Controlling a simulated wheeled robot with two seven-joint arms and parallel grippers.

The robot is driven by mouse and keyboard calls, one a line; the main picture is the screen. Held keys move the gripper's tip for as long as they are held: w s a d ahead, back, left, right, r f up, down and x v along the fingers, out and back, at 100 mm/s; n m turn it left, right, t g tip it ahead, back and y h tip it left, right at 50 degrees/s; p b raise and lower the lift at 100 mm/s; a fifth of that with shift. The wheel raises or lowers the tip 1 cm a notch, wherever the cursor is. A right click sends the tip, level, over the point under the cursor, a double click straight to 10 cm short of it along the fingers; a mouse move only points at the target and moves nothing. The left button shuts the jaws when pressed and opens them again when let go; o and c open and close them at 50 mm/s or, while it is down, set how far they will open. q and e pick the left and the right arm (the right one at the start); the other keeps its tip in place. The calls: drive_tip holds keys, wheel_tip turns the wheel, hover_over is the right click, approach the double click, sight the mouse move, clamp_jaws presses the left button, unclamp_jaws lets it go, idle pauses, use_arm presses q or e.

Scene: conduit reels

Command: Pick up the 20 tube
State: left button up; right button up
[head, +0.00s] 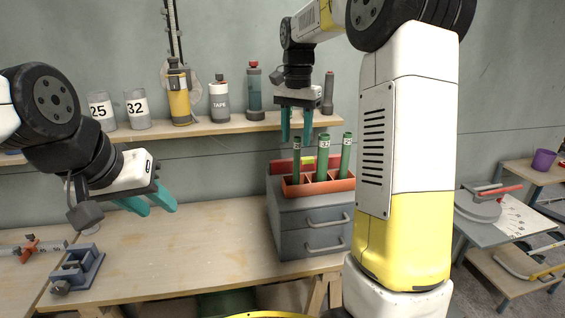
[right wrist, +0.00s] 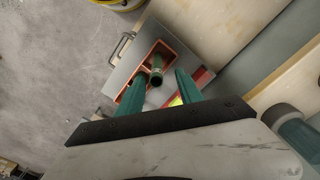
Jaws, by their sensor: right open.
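Three green tubes with white labels stand in an orange-red rack (head: 318,187) on top of a grey drawer unit. The middle tube (head: 323,160) reads 32. The labels on the left tube (head: 297,162) and the right tube (head: 346,158) are too small to read surely. My right gripper (head: 297,138) points down at the left tube's top, its teal fingers open. In the right wrist view the rack (right wrist: 150,50) shows a dark-mouthed tube (right wrist: 157,72) between the open fingers, apart from both. My left gripper (head: 160,209) is open and empty over the table's left part.
The drawer unit (head: 310,222) has two handles facing front. The wooden table (head: 200,250) is clear in the middle; a blue-grey clamp (head: 77,270) sits at its left. A shelf (head: 220,127) behind holds bins marked 25 and 32, bottles and TAPE. My right arm hides the area right of the rack.

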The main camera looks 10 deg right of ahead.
sight(297, 160)
drive_tip(key=f, duration=0.8)
drive_tip(key=shift+s+d, duration=0.1)
drive_tip(key=shift+s, duration=0.1)
drive_tip(key=shift+r, duration=0.1)
clamp_jaws()
